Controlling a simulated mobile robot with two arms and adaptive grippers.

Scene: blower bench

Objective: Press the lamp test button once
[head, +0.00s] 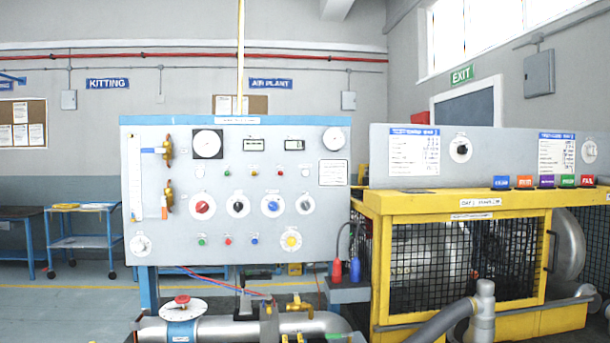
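The grey control panel (265,255) faces me upright in the middle of the head view. Along its lower part are a small green button (202,241), a red button (228,240), a blue button (254,239) and a larger yellow button (291,240) on a pale round plate. Their labels are too small to read, so I cannot tell which is the lamp test button. Small green, yellow and red indicators (253,172) sit higher up, above a row of rotary knobs (238,206). Neither of my grippers is in view.
A grey pipe (220,328) with a red handwheel (182,300) and brass valve (299,303) runs below the panel. A yellow caged machine (400,205) stands to the right. The space before the panel face looks clear.

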